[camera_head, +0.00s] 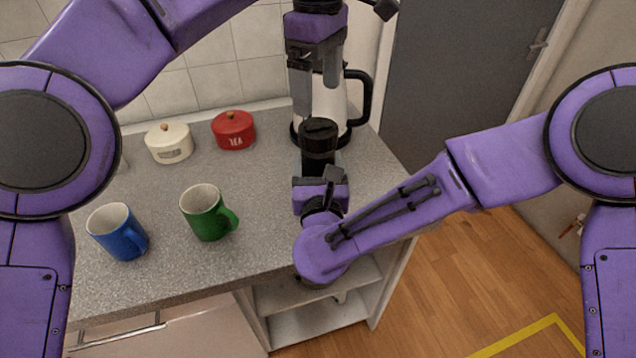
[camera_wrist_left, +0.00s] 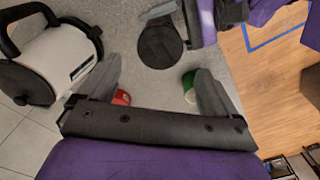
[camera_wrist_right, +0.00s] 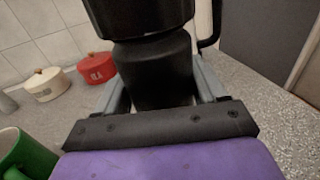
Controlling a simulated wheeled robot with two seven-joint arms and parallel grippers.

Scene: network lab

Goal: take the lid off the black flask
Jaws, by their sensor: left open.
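The black flask (camera_head: 318,150) stands upright on the grey counter, its dark round lid (camera_head: 319,127) on top. In the left wrist view the lid (camera_wrist_left: 160,44) shows from above, beyond and between the fingers. My left gripper (camera_head: 316,86) points down above the flask, open and empty, apart from the lid. My right gripper (camera_head: 320,178) comes in low from the front, its fingers on both sides of the flask body. In the right wrist view the flask (camera_wrist_right: 158,75) fills the space between these fingers, and they look closed on it. Its lower part is partly hidden.
A white kettle (camera_head: 330,105) with a black handle stands close behind the flask. A red tea canister (camera_head: 233,132) and a cream canister (camera_head: 169,145) are at the back left. A green mug (camera_head: 203,215) and a blue mug (camera_head: 117,235) stand front left. The counter ends at right.

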